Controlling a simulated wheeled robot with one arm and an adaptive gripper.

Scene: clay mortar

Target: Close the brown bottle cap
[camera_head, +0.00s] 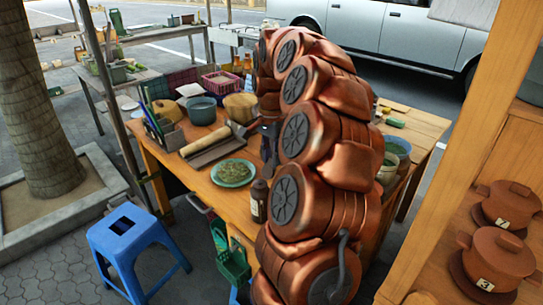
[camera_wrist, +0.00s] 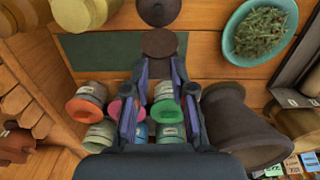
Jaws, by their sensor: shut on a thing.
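The brown bottle (camera_head: 259,201), dark with a pale label, stands upright near the table's front edge, right of the green plate. A dark round brown shape at the top edge of the wrist view (camera_wrist: 158,11) appears to be this bottle from above; its mouth is not clear. My gripper (camera_wrist: 160,62) is shut on a flat round brown cap (camera_wrist: 159,43) between its fingertips. The cap is apart from the bottle in that view. In the head view my gripper (camera_head: 268,146) is above the table behind the bottle, partly hidden by my arm, and the cap cannot be made out.
A green plate of herbs (camera_head: 233,173) lies left of the bottle and also shows in the wrist view (camera_wrist: 259,32). A dark brown clay vessel (camera_wrist: 240,125) and several colored-lid jars (camera_wrist: 168,111) are beside and below the fingers. A blue stool (camera_head: 126,243) stands before the table (camera_head: 205,187).

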